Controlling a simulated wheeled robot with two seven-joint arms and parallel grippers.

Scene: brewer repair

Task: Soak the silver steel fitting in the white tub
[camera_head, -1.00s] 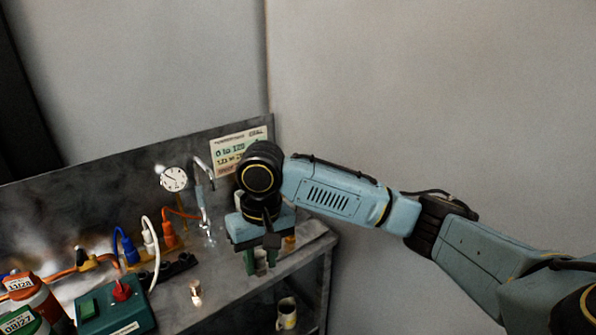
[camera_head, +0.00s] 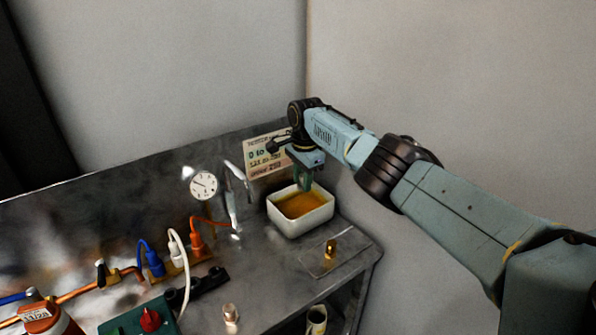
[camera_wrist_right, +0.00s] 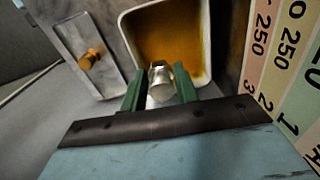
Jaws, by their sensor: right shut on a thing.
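The white tub (camera_head: 306,225) stands at the back right of the metal bench and holds an amber liquid. My right gripper (camera_head: 304,184) points down at the tub's back part. In the right wrist view, the green fingers of my right gripper (camera_wrist_right: 160,88) are shut on the silver steel fitting (camera_wrist_right: 161,76), a short shiny cylinder. The tub (camera_wrist_right: 206,40) lies behind it in that view. The fitting is hidden in the head view, and I cannot tell whether it touches the liquid. My left gripper is not in view.
A brass fitting (camera_head: 331,247) stands on a flat plate (camera_head: 347,258) in front of the tub. Another small fitting (camera_head: 231,313) stands near the front edge. A tap (camera_head: 234,200), a gauge (camera_head: 203,186) and a card (camera_head: 264,160) are left of the tub.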

